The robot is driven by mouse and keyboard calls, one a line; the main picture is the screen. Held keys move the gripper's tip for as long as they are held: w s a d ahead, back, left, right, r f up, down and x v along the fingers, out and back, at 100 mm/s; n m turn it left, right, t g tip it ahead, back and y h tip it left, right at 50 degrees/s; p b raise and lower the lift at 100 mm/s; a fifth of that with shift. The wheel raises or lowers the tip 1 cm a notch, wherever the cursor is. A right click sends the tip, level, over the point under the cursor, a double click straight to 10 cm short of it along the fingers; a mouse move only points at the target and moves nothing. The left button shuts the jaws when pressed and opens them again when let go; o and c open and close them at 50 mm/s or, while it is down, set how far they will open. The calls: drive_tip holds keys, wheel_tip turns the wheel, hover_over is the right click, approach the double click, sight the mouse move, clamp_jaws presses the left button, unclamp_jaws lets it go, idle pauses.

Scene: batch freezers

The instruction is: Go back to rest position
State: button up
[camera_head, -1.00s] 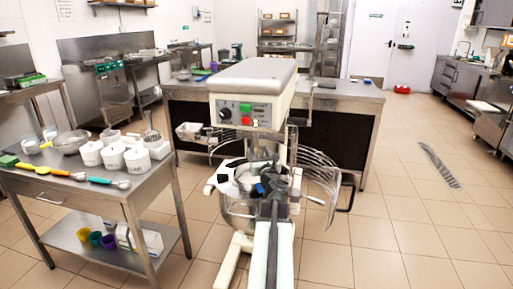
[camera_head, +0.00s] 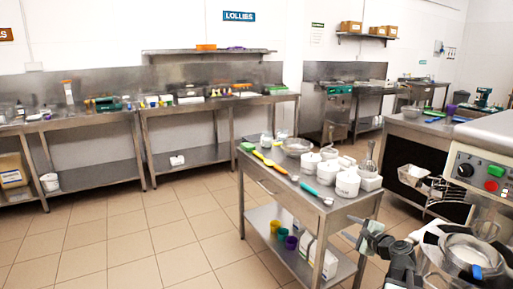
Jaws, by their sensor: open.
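My gripper (camera_head: 364,238) shows low at the right, dark, with its fingers pointing left. It is open, and I see nothing held between its fingers. It is in front of the lower right part of the steel cart (camera_head: 315,203) in the picture, and I cannot tell the distance between them. My dark wrist is just right of it. The mixer (camera_head: 482,172), with red and green buttons, stands at the right edge, partly cut off. Its bowl (camera_head: 474,254) is right of my gripper.
The cart carries white canisters (camera_head: 348,183), a glass bowl (camera_head: 297,147) and coloured-handled tools. Cups (camera_head: 291,243) stand on its lower shelf. Long steel benches (camera_head: 212,105) line the back wall. The tiled floor (camera_head: 130,240) at the left is clear.

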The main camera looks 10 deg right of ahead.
drive_tip(key=a+f+n+g+y, duration=0.1)
drive_tip(key=a+f+n+g, duration=0.2)
drive_tip(key=a, duration=0.4)
drive_tip(key=a+f+n+g+y, duration=0.15)
drive_tip(key=a+f+n, duration=0.25)
drive_tip(key=a, duration=0.4)
drive_tip(key=s+a+f+n+g+h, duration=0.2)
drive_tip(key=s+a+f+n+g, duration=0.3)
drive_tip(key=s+a+n, duration=0.3)
drive_tip(key=s+a+f+n+g+h, duration=0.2)
drive_tip(key=s+a+f+n+g, duration=0.3)
drive_tip(key=a+n, duration=0.3)
wheel_tip(320, 180, up, 19)
drive_tip(key=m+p, duration=0.1)
drive_tip(key=p, duration=1.8)
drive_tip(key=shift+s+a+r, duration=0.15)
drive_tip(key=shift+a+r, duration=0.05)
drive_tip(key=shift+a, duration=0.05)
drive_tip(key=shift+c, duration=1.1)
drive_tip(key=shift+d, duration=0.1)
